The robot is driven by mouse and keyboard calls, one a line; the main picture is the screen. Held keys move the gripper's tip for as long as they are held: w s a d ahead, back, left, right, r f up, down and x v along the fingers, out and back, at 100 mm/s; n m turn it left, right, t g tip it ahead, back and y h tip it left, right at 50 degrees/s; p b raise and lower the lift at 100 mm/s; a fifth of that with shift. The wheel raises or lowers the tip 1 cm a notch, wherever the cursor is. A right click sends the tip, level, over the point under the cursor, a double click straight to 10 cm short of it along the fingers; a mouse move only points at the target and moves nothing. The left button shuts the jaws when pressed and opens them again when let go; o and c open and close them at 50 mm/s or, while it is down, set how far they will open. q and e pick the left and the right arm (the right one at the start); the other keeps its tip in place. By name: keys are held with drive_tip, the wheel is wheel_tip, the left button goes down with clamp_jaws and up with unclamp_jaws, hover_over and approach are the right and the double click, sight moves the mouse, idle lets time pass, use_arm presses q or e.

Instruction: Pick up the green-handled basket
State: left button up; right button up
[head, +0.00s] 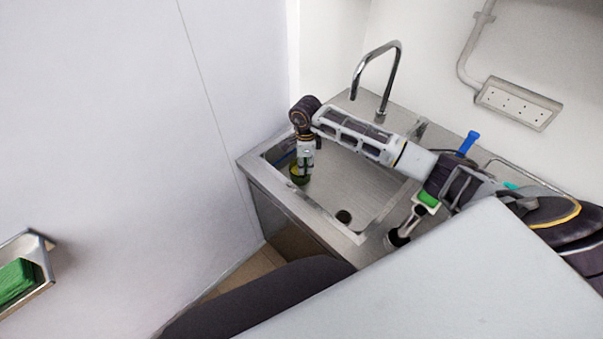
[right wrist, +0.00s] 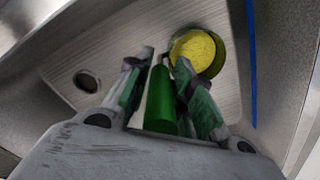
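The green-handled basket stands in the sink basin. Its green handle (right wrist: 161,100) shows in the right wrist view between my fingers, pointing back toward the palm. Beyond the fingertips is a round part with a yellow inside (right wrist: 194,52) and a dark green rim. In the head view the basket (head: 300,173) is a small green and yellow shape at the basin's left end, partly hidden by my gripper. My right gripper (head: 306,157) points down over it.
The steel sink (head: 375,190) has a curved tap (head: 380,65) behind and a drain hole (head: 344,216). A blue-handled tool (head: 468,142) stands right of the basin, near my arm. A wall tray (head: 40,275) holds something green at far left. The basin's middle is clear.

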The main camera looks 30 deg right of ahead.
clamp_jaws()
drive_tip(key=shift+r, duration=0.1)
wheel_tip(320, 180, up, 16)
drive_tip(key=shift+r+b, duration=0.1)
drive_tip(key=shift+b, duration=1.15)
drive_tip(key=shift+r, duration=0.85)
